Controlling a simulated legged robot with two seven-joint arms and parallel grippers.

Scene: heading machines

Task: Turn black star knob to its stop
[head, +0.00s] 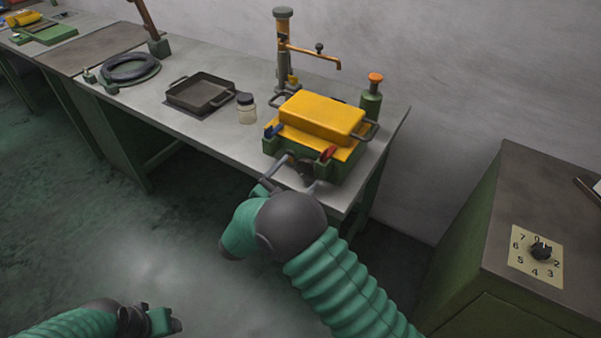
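A green device with a yellow top (320,115) stands at the right end of the grey bench. A dark knob-like part (304,171) sits low on its front, partly hidden by my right gripper (296,172). The grey fingers of that gripper reach up to this part, one on each side. I cannot tell whether they touch it, and its star shape is not clear. A black knob (541,250) on a numbered dial plate sits on the cabinet at right. My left gripper (165,321) is low at the left, away from the bench; its finger gap is unclear.
On the bench (225,65) are a dark tray (201,91), a jar (246,108), a black ring (130,67) and an orange-topped green bottle (371,97). A column with an orange arm (283,50) stands behind the device. The green cabinet (480,235) is at right.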

